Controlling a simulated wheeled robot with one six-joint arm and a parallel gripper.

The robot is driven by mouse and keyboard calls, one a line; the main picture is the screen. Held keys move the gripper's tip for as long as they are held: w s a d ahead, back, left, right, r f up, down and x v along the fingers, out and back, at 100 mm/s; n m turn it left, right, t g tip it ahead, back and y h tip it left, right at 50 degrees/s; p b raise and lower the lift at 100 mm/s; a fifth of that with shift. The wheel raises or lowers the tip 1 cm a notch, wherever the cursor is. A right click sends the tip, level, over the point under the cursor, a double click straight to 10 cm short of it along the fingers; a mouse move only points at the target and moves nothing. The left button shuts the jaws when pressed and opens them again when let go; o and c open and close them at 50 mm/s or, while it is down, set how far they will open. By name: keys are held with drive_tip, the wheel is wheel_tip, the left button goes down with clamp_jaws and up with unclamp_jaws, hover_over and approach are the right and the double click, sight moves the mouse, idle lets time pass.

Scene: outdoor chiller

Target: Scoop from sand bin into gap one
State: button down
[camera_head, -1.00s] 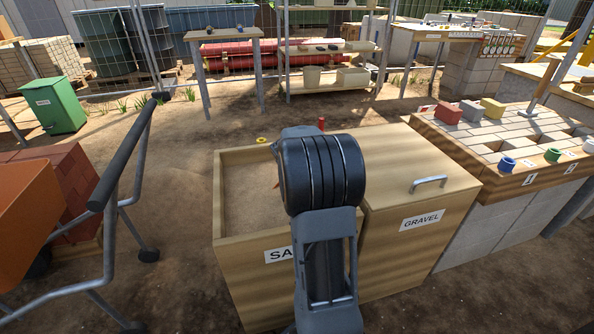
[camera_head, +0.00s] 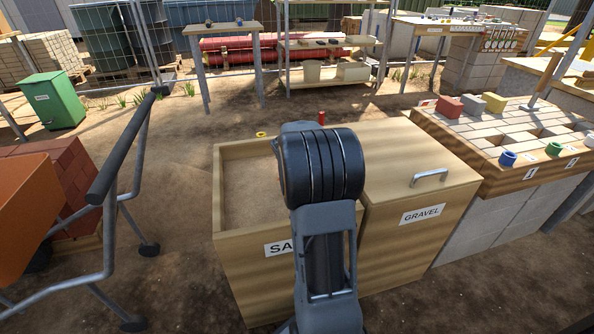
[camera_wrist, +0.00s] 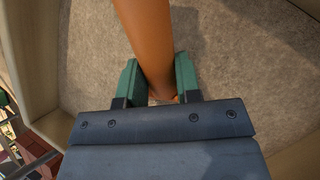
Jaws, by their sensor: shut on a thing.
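The sand bin (camera_head: 232,252) is an open wooden box with a sign partly hidden by my arm. Pale sand (camera_head: 250,200) fills it and also shows in the wrist view (camera_wrist: 235,65). My gripper (camera_wrist: 158,76), with green fingers, is shut on an orange scoop (camera_wrist: 145,30), seen only in the wrist view. The scoop's far end leaves the top of that view, so its load and contact with the sand cannot be told. A paved bench (camera_head: 489,172) at the right has dark gaps between pavers and a "1" label (camera_head: 530,175) on its front.
A closed gravel bin (camera_head: 440,180) adjoins the sand bin on the right. Coloured blocks (camera_head: 471,105) lie farther back. An orange wheelbarrow (camera_head: 30,210) stands at the left. Bare ground lies behind the bins.

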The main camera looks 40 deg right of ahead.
drive_tip(key=shift+r, duration=0.15)
wheel_tip(320, 180, up, 16)
drive_tip(key=p, duration=1.7)
